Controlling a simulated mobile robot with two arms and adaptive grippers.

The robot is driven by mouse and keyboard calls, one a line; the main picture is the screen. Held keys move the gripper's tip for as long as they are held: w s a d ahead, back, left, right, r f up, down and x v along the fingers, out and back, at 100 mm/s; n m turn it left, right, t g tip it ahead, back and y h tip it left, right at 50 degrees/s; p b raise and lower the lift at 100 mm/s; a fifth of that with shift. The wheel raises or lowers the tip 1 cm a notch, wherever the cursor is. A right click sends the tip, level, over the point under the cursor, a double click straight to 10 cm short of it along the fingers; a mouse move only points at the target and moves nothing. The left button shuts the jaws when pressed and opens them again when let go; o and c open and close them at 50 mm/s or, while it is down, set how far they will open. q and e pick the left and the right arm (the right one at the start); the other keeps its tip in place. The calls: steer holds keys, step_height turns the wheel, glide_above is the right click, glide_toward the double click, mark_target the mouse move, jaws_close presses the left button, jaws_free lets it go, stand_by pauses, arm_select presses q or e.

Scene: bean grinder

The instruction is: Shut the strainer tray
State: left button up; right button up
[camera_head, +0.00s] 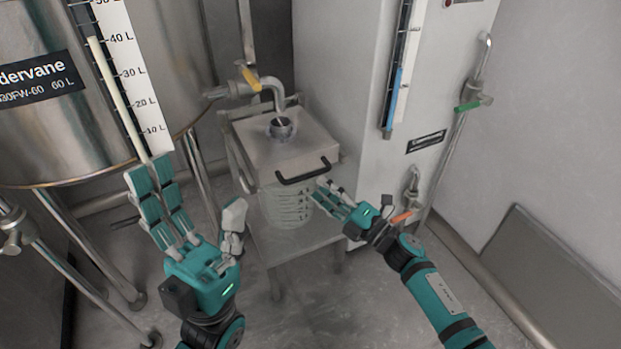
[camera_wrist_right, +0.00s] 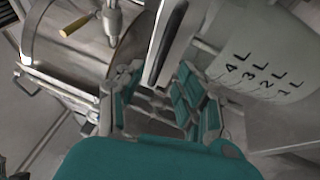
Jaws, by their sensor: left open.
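The strainer tray is a grey metal slab (camera_head: 270,150) on a low stand under the tap. A round cup-like fitting sits on top. A black bar handle (camera_head: 303,171) runs along its front edge; it also shows in the right wrist view (camera_wrist_right: 166,42). How far the tray is out I cannot tell. My right gripper (camera_head: 331,196) is open and empty, just below and right of the handle's right end. In the wrist view its fingers (camera_wrist_right: 158,97) are spread near the handle; contact cannot be told. My left gripper (camera_head: 197,205) is open and empty, left of the stand.
A clear container (camera_head: 287,205) with litre marks sits below the tray, close to my right fingers. A pipe with a yellow-handled valve (camera_head: 250,78) hangs above the tray. A steel tank (camera_head: 60,130) fills the left. A white cabinet (camera_head: 345,80) stands behind right.

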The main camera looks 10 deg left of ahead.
steer(key=v, duration=0.5)
steer(key=shift+s+d, duration=0.2)
steer(key=shift+d, duration=0.15)
